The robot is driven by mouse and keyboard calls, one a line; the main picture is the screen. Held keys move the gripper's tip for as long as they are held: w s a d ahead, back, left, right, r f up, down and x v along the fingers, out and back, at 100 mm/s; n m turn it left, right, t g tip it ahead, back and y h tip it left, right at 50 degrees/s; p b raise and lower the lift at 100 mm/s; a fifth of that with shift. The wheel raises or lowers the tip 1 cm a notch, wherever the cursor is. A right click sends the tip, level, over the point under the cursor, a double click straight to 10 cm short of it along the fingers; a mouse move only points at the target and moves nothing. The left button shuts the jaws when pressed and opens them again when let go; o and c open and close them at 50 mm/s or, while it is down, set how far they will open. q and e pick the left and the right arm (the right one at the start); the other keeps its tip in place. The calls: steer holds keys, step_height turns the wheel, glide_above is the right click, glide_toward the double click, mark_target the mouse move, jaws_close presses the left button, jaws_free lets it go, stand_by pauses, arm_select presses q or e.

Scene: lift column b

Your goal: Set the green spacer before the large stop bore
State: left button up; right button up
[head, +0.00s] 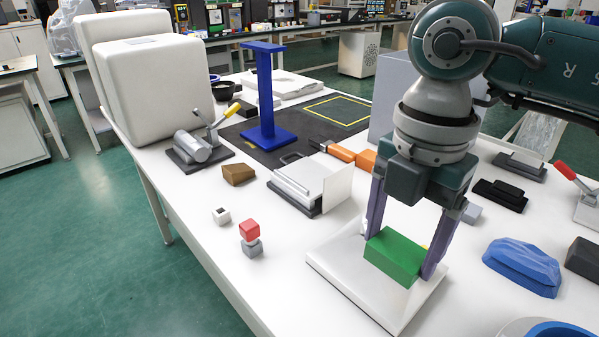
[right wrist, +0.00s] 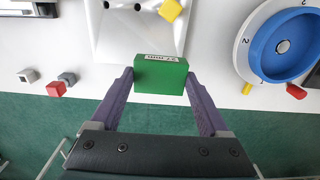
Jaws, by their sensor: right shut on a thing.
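My right gripper (head: 405,262) is shut on the green spacer (head: 395,256), a rectangular block held between its two purple fingers. In the right wrist view the green spacer (right wrist: 161,75) shows a white printed label on its edge. It is over or on the pale plate (head: 340,270); I cannot tell whether it touches. In the right wrist view, small dark holes (right wrist: 137,7) show in the plate (right wrist: 112,45) near the top edge. I cannot tell which is the large stop bore. A yellow block (right wrist: 170,10) is beyond the spacer. My left gripper is not in view.
A blue lumpy object (head: 522,264) is at right. A blue stand (head: 266,95) rises behind.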

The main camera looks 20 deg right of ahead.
mark_target(387, 296)
steer(key=shift+s+d+f, duration=0.1)
steer(key=shift+s+f, duration=0.05)
steer(key=shift+f, duration=0.05)
steer(key=shift+d+f+b, duration=0.2)
steer(key=shift+f+b, duration=0.45)
steer(key=shift+b, duration=0.1)
steer(key=shift+f+b, duration=0.35)
steer(key=shift+f, duration=0.05)
step_height(387, 296, down, 3)
steer(key=b, duration=0.3)
steer(key=shift+f, duration=0.1)
steer(key=shift+a+f, duration=0.1)
steer(key=shift+f, duration=0.05)
steer(key=shift+f+b, duration=0.55)
steer(key=o, duration=1.2)
